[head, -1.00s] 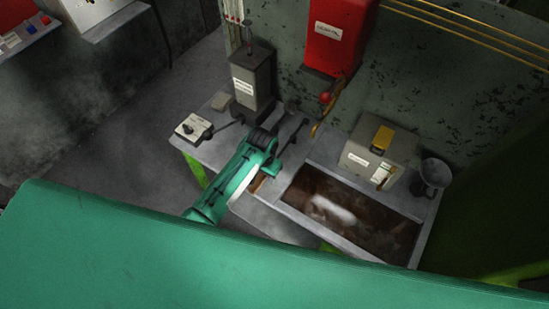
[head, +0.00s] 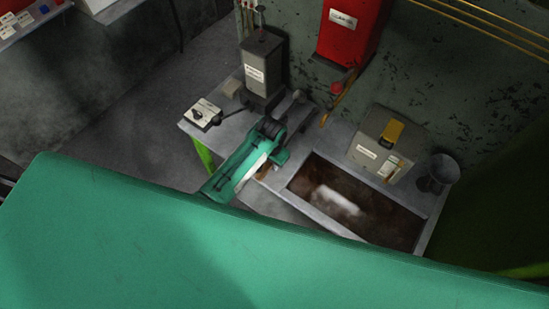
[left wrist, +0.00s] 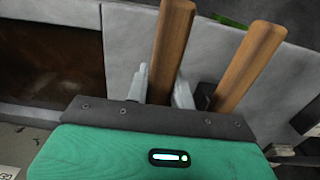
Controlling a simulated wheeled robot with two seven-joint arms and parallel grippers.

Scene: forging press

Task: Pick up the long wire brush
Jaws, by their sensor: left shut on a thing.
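My left gripper (left wrist: 162,88) has its two pale fingers on either side of a long wooden handle (left wrist: 171,45) and is shut on it. The handle's lower end goes out of sight behind my wrist, and no bristles show, so I cannot tell the brush head. A second wooden handle (left wrist: 250,62) stands to the right, apart from the fingers. In the head view my left arm reaches the bench beside the tank, and its wrist hides the fingertips. A small brown wooden piece (head: 264,172) shows next to the wrist. My right gripper is not in view.
A tank of dark brown liquid (head: 380,214) lies right of my left arm. A grey box with a yellow part (head: 378,140), a dark funnel-like cup (head: 441,172), a tall grey canister (head: 262,66) and a switch box (head: 202,113) stand around it. A red box (head: 346,30) hangs behind.

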